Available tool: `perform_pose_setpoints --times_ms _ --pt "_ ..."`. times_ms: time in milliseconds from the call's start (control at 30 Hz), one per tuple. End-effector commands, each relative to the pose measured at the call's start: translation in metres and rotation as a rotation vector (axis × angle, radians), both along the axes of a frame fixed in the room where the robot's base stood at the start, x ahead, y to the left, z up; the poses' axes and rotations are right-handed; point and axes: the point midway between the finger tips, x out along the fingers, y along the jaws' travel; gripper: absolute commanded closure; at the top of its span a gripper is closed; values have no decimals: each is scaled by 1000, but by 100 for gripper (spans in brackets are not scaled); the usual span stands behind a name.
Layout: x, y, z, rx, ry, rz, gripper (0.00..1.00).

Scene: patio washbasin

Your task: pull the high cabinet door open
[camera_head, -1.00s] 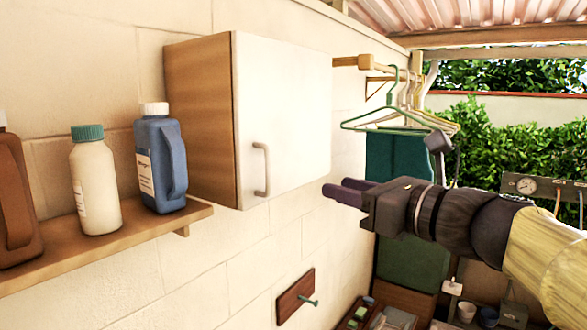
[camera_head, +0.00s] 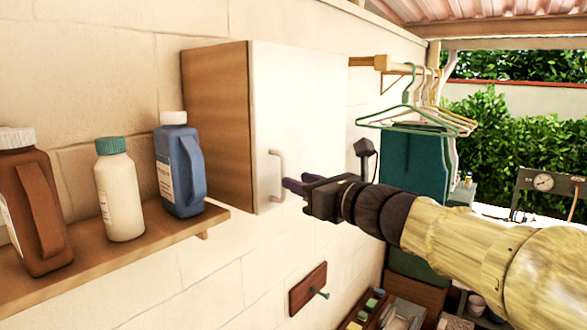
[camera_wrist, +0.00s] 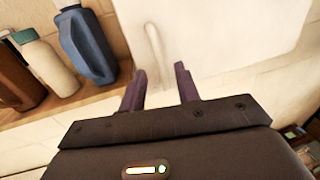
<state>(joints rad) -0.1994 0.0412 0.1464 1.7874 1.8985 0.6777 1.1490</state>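The high cabinet (camera_head: 215,120) hangs on the wall, with a wooden side and a white door (camera_head: 305,120) that is shut. A pale vertical bar handle (camera_head: 276,175) is near the door's lower left edge; it also shows in the wrist view (camera_wrist: 153,45). My gripper (camera_head: 288,184) is just right of the handle's lower end in the head view. In the wrist view the two purple fingers (camera_wrist: 160,85) are apart with nothing between them, and the handle stands ahead of the gap. I see no clear contact with the handle.
A wooden shelf (camera_head: 110,250) left of the cabinet holds a brown jug (camera_head: 35,205), a white bottle (camera_head: 120,195) and a blue jug (camera_head: 180,170). Hangers (camera_head: 415,122) hang from a rail at right. A hook board (camera_head: 307,289) is on the wall below.

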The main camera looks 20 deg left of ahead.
Motion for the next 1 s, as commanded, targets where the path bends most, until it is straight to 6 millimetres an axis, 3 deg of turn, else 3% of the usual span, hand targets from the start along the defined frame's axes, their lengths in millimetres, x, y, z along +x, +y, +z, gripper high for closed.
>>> perform_pose_setpoints --times_ms 233,600,767,1000 --pt "20 30 2 0 2 1 68" --pt "23 35 0 0 0 1 68" --pt "23 35 0 0 0 0 99" --pt "23 35 0 -1 1 0 100"
